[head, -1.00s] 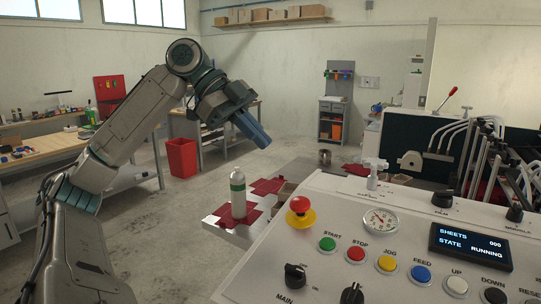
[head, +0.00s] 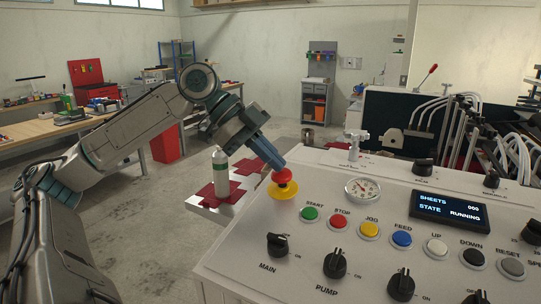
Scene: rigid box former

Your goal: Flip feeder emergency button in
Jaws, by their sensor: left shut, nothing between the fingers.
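The red emergency button (head: 283,179) stands on its yellow collar (head: 282,191) at the upper left corner of the white control panel (head: 330,237). My left gripper (head: 278,166) is shut and empty. Its fingertips are at the top of the red button and appear to touch it; the tips hide part of the top. The display (head: 449,207) reads SHEETS 000, STATE RUNNING. My right gripper is not in view.
Coloured buttons, black knobs and a round gauge (head: 362,189) sit on the panel close to the red button. Metal tubes (head: 470,135) rise behind the panel.

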